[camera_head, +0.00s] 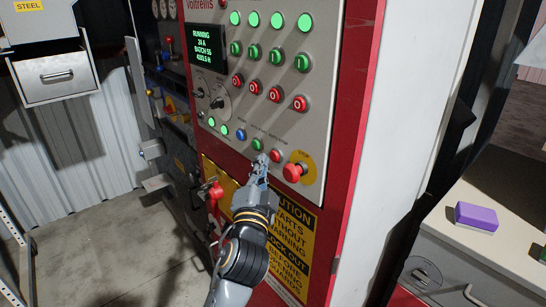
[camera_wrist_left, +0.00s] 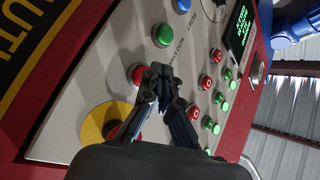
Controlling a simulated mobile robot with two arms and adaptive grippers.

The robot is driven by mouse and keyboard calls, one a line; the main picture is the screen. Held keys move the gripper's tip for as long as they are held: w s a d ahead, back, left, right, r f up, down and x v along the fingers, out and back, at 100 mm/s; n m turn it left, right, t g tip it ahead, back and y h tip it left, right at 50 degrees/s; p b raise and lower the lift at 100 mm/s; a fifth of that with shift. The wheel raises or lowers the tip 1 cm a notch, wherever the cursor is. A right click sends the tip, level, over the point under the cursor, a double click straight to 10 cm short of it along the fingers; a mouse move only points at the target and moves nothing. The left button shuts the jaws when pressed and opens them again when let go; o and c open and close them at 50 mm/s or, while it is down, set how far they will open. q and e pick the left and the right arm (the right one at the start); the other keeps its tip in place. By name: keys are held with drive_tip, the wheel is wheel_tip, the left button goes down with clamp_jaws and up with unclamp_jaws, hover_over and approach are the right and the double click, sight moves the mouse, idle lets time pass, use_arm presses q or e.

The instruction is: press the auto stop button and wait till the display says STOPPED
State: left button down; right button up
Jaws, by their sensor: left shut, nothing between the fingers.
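The grey control panel (camera_head: 323,125) fills the middle of the head view. Its display (camera_head: 208,46) reads RUNNING in green, with smaller lines below. In the bottom button row, a small red button (camera_head: 276,156), apparently auto stop, sits right of a green button (camera_head: 257,144); its label is too small to read surely. My left gripper (camera_head: 262,160) is shut and empty, its tips just left of that red button. In the left wrist view, the shut fingertips (camera_wrist_left: 161,73) overlap the edge of the red button (camera_wrist_left: 138,73). Contact cannot be told.
A red mushroom button on a yellow disc (camera_head: 294,172) sits close right of my gripper. A blue button (camera_head: 240,134) and several green and red buttons are nearby. A red handle (camera_head: 212,192) sticks out at lower left. A purple sponge-like block (camera_head: 477,217) lies on the right bench.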

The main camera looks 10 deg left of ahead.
use_arm(q)
drive_tip(key=shift+w+d, duration=0.1)
drive_tip(key=shift+w, duration=0.05)
drive_tip(key=shift+w+d, duration=0.15)
drive_tip(key=shift+w+d, duration=0.3)
drive_tip(key=shift+w, duration=0.05)
idle(0.8)
drive_tip(key=shift+s+a, duration=0.1)
drive_tip(key=shift+a, duration=0.05)
drive_tip(key=shift+s+a, duration=0.35)
drive_tip(key=shift+s, duration=0.25)
drive_tip(key=s+a+p, duration=0.1)
drive_tip(key=s, duration=0.1)
drive_tip(key=s+a+p, duration=0.1)
drive_tip(key=s+a, duration=0.1)
idle(0.6)
